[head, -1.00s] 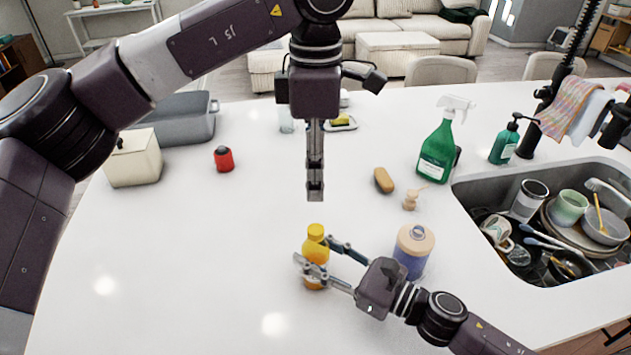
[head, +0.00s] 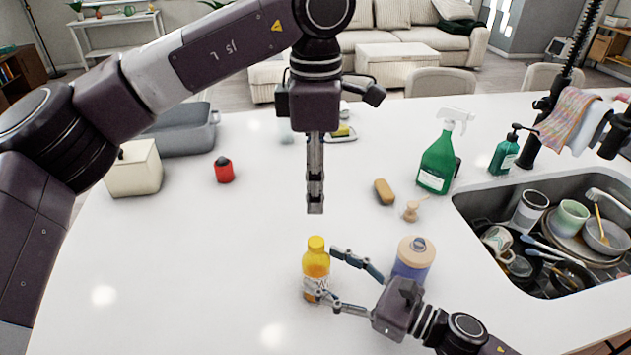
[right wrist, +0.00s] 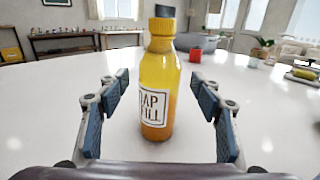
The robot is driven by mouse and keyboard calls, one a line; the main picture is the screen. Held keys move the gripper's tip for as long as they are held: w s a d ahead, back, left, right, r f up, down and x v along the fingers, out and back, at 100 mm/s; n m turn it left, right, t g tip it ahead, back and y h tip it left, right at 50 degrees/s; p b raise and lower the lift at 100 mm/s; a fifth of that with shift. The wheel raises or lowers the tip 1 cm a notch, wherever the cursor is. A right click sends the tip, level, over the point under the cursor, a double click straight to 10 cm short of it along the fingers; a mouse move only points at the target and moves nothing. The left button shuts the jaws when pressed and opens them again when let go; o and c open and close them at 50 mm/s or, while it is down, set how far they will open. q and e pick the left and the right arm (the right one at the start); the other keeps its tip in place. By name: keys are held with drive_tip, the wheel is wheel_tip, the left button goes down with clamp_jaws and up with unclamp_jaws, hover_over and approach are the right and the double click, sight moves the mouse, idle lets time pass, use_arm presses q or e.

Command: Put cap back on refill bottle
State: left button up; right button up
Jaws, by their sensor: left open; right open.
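The refill bottle (head: 316,262) is yellow-orange with a white label and stands upright on the white counter. Its yellow cap (head: 316,243) sits on the neck. The bottle (right wrist: 158,95) and cap (right wrist: 162,27) also show in the right wrist view. My right gripper (head: 325,272) is open, with the bottle standing ahead of and between its spread fingers, which are apart from it in the wrist view. My left gripper (head: 315,208) is above and behind the bottle, pointing down, holding nothing visible; its fingers overlap edge-on in the head view.
A blue dispenser with a tan lid (head: 414,257) stands right of the bottle, close to my right gripper. A brush (head: 384,191), a green spray bottle (head: 438,160) and the full sink (head: 480,215) lie further right. A red timer (head: 223,170) is at left.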

drive_tip(key=v, duration=0.9)
